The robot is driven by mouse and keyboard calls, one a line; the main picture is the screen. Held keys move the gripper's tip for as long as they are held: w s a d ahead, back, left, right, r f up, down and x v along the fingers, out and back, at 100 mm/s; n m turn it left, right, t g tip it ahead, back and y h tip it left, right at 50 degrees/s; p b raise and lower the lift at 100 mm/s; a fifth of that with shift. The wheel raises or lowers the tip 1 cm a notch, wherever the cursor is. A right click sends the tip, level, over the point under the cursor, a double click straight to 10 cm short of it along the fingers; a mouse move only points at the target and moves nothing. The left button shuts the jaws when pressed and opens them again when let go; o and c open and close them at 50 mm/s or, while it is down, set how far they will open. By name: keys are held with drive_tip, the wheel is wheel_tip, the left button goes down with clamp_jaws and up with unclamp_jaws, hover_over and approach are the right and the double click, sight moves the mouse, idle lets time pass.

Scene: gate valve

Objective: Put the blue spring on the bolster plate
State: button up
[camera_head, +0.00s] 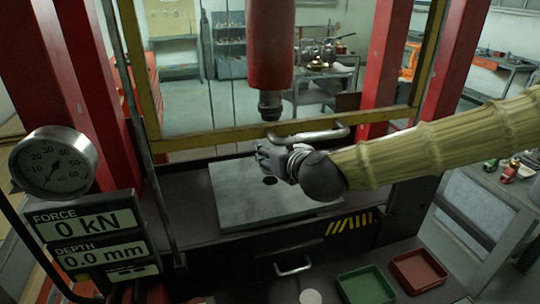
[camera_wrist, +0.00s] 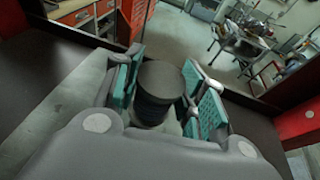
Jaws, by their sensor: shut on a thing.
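The bolster plate (camera_head: 232,200) is a flat grey slab on the press bed, below the ram. It also shows in the wrist view (camera_wrist: 60,105) at the left. My gripper (camera_head: 268,160) is over the plate's middle in the head view. In the wrist view, my gripper (camera_wrist: 165,95) has its teal pads on both sides of a dark, round-topped cylinder, the blue spring (camera_wrist: 158,82), and is shut on it. The spring looks nearly black here and its coils are hard to make out. I cannot tell whether its underside touches the plate.
The red press ram (camera_head: 270,50) hangs above the gripper. A green tray (camera_head: 366,286) and a red tray (camera_head: 418,270) sit at front right. A gauge (camera_head: 53,162) and a force display (camera_head: 88,225) stand at left.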

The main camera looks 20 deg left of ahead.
drive_tip(key=shift+w+a+f, duration=0.15)
drive_tip(key=shift+w, duration=0.15)
drive_tip(key=shift+f+p, duration=0.95)
drive_tip(key=shift+f, duration=0.7)
drive_tip(key=shift+f, duration=0.2)
drive_tip(key=o, duration=1.4)
drive_tip(key=shift+c, duration=0.2)
drive_tip(key=shift+s, duration=0.1)
drive_tip(key=shift+r, duration=0.1)
